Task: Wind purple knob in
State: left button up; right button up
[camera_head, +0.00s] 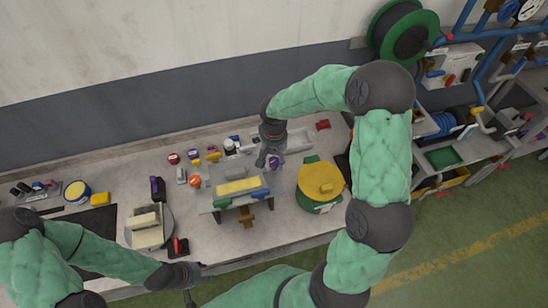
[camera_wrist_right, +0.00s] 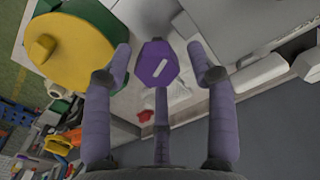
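The purple knob (camera_wrist_right: 157,66) is a faceted disc with a white mark on its face. In the right wrist view it sits between the spread fingertips of my right gripper (camera_wrist_right: 158,60), with gaps at left and right; the third finger points up at it from below. In the head view the knob (camera_head: 277,162) is at the right side of the grey bench fixture (camera_head: 217,190), just below my right gripper (camera_head: 266,156). My left gripper (camera_head: 194,284) is low in the head view, at the bench's front edge; its fingers are too small and dark to read.
A green and yellow round drum (camera_head: 320,196) stands close right of the knob. A grey tray (camera_head: 298,140) lies behind it. Several small coloured parts stand behind the fixture. A block on a round plate (camera_head: 145,229) is at the left. The wall is close behind.

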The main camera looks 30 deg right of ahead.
jog(key=c, duration=0.9)
jog(key=shift+r, duration=0.1)
jog(key=shift+w+n, duration=0.1)
jog(key=shift+n, duration=0.5)
jog(key=shift+r, duration=0.1)
jog(key=o, duration=1.1)
jog(key=shift+w, duration=0.1)
